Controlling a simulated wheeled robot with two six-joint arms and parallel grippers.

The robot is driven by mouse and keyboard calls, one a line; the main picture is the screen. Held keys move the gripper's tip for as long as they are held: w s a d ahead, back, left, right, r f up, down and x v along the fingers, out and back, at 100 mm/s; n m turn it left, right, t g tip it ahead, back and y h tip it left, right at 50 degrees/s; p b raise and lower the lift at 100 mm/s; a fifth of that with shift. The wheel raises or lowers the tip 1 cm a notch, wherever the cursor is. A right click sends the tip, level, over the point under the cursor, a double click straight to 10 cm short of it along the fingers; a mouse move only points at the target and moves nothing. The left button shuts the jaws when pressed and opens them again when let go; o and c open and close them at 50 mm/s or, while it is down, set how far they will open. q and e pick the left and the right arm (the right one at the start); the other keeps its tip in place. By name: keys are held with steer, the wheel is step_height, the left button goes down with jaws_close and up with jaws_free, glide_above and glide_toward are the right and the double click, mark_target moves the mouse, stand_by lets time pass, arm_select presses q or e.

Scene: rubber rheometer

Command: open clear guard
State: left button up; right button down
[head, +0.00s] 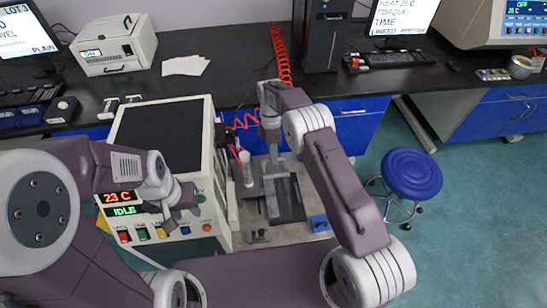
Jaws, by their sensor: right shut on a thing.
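The rheometer (217,170) is a cream bench machine with a black top, red and green readouts and coloured buttons on its front. On its right is a metal work platform (310,232) with grey and dark parts. The clear guard is hard to tell from these parts, and its outline does not show plainly. My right gripper (271,138) reaches down over the back of this platform and is shut on what seems to be the guard's edge; its fingertips are small and partly hidden. My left gripper (180,216) hangs before the front panel; its jaw opening is unclear.
A white cylinder (246,170) stands beside the machine housing, and a small blue item (319,223) lies at the platform's right front. A red coiled hose (281,55) hangs behind. A blue stool (411,174) stands on the right, with open floor around it.

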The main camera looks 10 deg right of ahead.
steer(key=shift+w+f, duration=0.1)
steer(key=shift+w, duration=0.3)
steer(key=c, duration=1.8)
jaws_free()
steer(key=o, duration=0.3)
steer(key=shift+w+f, duration=0.15)
steer(key=shift+w, duration=0.05)
steer(key=shift+w+f, duration=0.25)
steer(key=shift+w, duration=0.15)
steer(key=shift+s+r, duration=0.25)
steer(key=shift+s, duration=0.05)
steer(key=shift+w+f, duration=0.1)
